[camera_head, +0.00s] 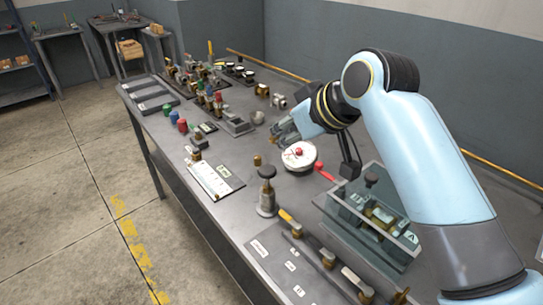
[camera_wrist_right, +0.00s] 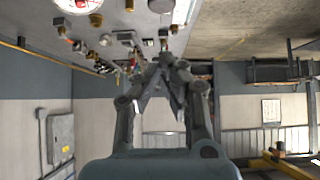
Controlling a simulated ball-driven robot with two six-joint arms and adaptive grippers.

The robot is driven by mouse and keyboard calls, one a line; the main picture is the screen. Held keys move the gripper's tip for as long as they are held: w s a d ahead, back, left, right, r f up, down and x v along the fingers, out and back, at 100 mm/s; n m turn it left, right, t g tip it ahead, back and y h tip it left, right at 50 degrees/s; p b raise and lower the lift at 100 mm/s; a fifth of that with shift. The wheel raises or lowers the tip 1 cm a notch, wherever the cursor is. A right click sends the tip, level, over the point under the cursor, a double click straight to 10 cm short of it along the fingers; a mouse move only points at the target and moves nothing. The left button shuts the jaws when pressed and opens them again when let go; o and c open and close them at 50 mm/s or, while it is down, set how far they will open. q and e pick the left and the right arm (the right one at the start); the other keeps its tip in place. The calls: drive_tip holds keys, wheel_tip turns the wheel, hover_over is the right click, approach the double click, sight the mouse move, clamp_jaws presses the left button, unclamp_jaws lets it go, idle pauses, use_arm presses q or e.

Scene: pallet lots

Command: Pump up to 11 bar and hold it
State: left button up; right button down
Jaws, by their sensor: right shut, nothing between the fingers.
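A round white gauge (camera_head: 299,154) with a red centre sits on the grey bench, a red lever (camera_head: 325,172) beside it. Its dial also shows at the top edge of the right wrist view (camera_wrist_right: 78,5); I cannot read the pressure. A metal post with a black knob (camera_head: 267,172) stands upright in front of the gauge; I cannot tell whether it is the pump. My right gripper (camera_head: 283,132) is above the bench, just behind the gauge in the head view. Its fingers are together and empty in the wrist view (camera_wrist_right: 166,62). My left gripper is out of view.
A clear-walled box (camera_head: 375,243) with brass fittings stands under my right arm. A row of levers lies at the bench's near end. A white card (camera_head: 215,180) lies near the left edge. Several valves and coloured caps crowd the far end. The floor at left is clear.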

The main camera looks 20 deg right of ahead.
sight(272, 172)
drive_tip(key=x, duration=0.5)
drive_tip(key=shift+w+a+f, duration=0.1)
drive_tip(key=shift+w+f, duration=0.15)
wheel_tip(272, 172, down, 3)
drive_tip(key=shift+r+p, duration=0.25)
drive_tip(key=shift+p, duration=0.1)
drive_tip(key=shift+s+f, duration=0.1)
drive_tip(key=shift+f, duration=0.65)
drive_tip(key=shift+f, duration=0.1)
wheel_tip(272, 172, down, 4)
drive_tip(key=shift+r+b, duration=0.2)
drive_tip(key=shift+b, duration=0.5)
